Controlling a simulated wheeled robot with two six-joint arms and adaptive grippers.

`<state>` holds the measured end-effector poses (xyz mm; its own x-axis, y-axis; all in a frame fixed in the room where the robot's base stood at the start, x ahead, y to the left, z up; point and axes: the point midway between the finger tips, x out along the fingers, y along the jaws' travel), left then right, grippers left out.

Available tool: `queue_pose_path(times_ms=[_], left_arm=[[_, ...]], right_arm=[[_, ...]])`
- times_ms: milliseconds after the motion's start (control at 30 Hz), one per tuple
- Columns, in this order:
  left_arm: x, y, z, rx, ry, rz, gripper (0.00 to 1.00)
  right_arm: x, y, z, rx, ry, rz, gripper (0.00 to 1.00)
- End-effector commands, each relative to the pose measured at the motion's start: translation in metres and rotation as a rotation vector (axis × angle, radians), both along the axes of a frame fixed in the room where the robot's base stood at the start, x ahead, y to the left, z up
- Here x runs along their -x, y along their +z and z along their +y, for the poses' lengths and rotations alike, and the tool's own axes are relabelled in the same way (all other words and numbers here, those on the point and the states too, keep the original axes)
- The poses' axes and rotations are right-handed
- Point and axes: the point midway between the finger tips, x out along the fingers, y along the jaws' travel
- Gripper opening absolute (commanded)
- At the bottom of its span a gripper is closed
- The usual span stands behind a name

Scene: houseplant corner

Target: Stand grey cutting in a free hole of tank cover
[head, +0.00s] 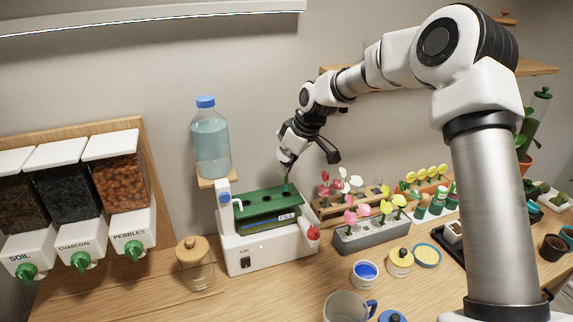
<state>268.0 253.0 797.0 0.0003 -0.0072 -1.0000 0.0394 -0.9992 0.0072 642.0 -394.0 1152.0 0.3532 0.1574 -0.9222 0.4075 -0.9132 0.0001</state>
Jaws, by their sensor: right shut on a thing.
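The tank cover (258,207) is the green top of a white tank unit (265,245) at the middle of the head view. Dark holes show in its top. My right gripper (288,163) is above the cover's back right part, pointing down. It is shut on a small, thin thing that appears to be the grey cutting (287,182), whose lower end is close to the cover. I cannot tell whether it is in a hole or just above it. The fingers hide part of it. My left gripper is not in view.
A water bottle (210,140) stands on the tank's left side. A lidded jar (194,262) is left of the tank. Right of it are a grey planter (372,236) with pink and yellow flowers and a wooden rack (330,212). Dispensers (118,180) stand at far left.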

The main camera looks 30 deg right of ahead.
Motion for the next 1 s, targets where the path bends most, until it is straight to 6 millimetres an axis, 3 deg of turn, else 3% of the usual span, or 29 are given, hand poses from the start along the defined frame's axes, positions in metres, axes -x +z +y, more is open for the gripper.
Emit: queue_pose_path(times_ms=[1000], left_arm=[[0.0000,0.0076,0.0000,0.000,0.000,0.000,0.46]], right_arm=[[0.0016,0.0014,-0.0003,0.000,0.000,0.000,0.00]])
